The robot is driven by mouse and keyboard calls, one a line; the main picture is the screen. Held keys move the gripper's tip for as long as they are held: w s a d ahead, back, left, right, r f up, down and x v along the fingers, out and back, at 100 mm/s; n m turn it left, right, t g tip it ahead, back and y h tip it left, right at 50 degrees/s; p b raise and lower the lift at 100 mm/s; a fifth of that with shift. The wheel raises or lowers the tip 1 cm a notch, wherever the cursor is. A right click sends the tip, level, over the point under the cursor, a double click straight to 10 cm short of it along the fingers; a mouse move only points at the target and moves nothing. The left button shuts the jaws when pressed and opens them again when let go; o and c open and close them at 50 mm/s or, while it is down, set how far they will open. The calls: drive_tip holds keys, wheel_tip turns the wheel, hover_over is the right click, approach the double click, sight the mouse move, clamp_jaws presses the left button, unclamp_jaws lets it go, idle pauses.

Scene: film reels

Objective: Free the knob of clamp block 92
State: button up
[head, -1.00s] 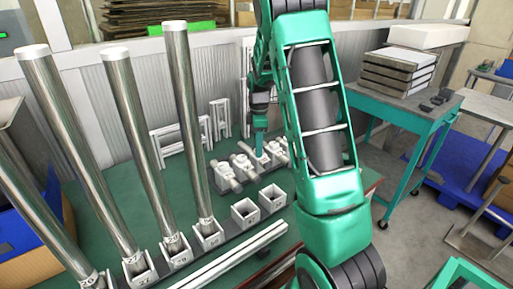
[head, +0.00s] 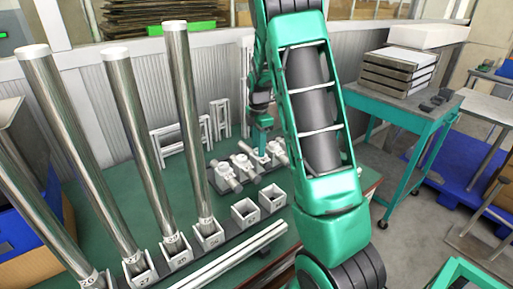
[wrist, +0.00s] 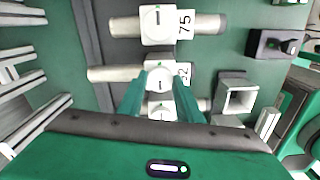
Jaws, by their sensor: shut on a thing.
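In the wrist view a white clamp block with a tag (wrist: 186,73) reading a 2, its first digit partly covered, sits between two others. Its round white knob (wrist: 159,72) lies between the tips of my gripper's green fingers (wrist: 160,80), which are closed on it. A light bar runs through the block. The knob's line is too small to read surely. Block 75 (wrist: 157,25), with a vertical line on its knob, is farther up; another block (wrist: 162,110) shows between my fingers, nearer. In the head view my gripper (head: 261,150) points down at the row of clamp blocks (head: 243,163).
Tall metal tubes (head: 128,105) stand in numbered holders left of the row. Empty square holders (head: 271,196) lie in front, with long pale rails (head: 215,268) near the table edge. White frames (head: 219,118) stand behind the blocks. Stacked trays (head: 397,72) sit on a side cart.

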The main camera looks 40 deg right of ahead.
drive_tip(key=shift+w+d+r, duration=0.15)
drive_tip(key=shift+w, duration=0.1)
drive_tip(key=o, duration=1)
drive_tip(key=shift+o, duration=0.2)
drive_tip(key=shift+s, duration=0.1)
wheel_tip(320, 180, up, 10)
drive_tip(key=shift+r, duration=0.25)
